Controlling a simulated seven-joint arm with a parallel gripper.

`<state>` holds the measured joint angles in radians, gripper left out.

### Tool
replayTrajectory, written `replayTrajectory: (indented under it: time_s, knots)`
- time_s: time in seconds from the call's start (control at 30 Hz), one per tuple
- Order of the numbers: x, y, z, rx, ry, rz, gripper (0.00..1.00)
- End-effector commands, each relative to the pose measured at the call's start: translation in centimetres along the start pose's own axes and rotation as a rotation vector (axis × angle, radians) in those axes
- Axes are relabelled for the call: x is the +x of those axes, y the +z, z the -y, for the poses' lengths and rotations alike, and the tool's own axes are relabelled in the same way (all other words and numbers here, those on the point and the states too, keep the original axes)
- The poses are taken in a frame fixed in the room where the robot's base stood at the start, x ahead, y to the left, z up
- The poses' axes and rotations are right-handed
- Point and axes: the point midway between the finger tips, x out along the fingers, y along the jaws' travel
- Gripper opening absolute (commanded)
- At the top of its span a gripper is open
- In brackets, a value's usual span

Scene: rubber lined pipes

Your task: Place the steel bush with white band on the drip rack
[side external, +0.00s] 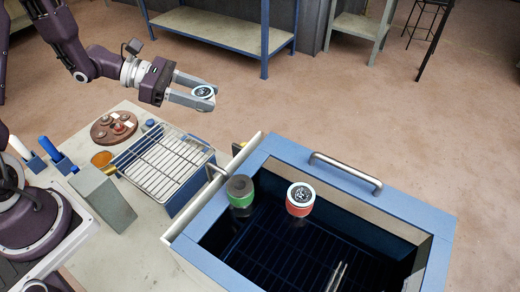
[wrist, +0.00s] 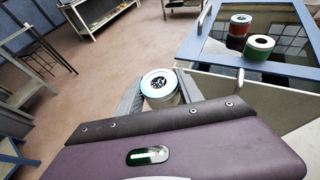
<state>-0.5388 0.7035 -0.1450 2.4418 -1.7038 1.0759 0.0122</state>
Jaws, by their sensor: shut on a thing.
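The steel bush with white band (side external: 203,91) is held between the fingertips of my gripper (side external: 204,95), in the air above and to the right of the drip rack. In the wrist view the bush (wrist: 159,84) shows a white ring around a dark patterned top, with a silvery side below. My gripper is shut on it, and the fingers hide part of its sides. The drip rack (side external: 163,160) is a wire grid on the bench, with no bush on it. My gripper is clear of the rack.
A blue-framed tank (side external: 405,212) stands right of the rack, with a green-banded bush (side external: 241,197) and a red-banded bush (side external: 300,200) in it. A round brown board (side external: 113,130) with small parts lies behind the rack. A grey block (side external: 104,196) stands in front-left.

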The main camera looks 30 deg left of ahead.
Motion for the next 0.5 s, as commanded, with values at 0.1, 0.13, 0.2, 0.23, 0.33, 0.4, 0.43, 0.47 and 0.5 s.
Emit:
replayTrajectory:
  time_s: [0.1,0.13,0.2,0.23,0.33,0.4,0.43,0.47,0.5]
  knots:
    - [4.3,3.5,2.6,0.055,-0.110,-0.002,0.00]
    - [5.3,4.4,3.4,0.066,-0.136,-0.002,0.00]
    - [7.6,6.5,5.4,0.091,-0.196,0.000,0.00]
    - [8.4,7.3,6.3,0.101,-0.220,0.002,0.00]
    - [10.6,9.6,8.9,0.124,-0.283,0.007,0.00]
    - [11.4,10.5,10.1,0.132,-0.309,0.008,0.00]
    - [11.7,10.8,10.4,0.135,-0.317,0.009,0.00]
    - [11.8,11.0,10.7,0.136,-0.322,0.010,0.00]
    - [12.0,11.1,10.9,0.137,-0.326,0.010,0.00]
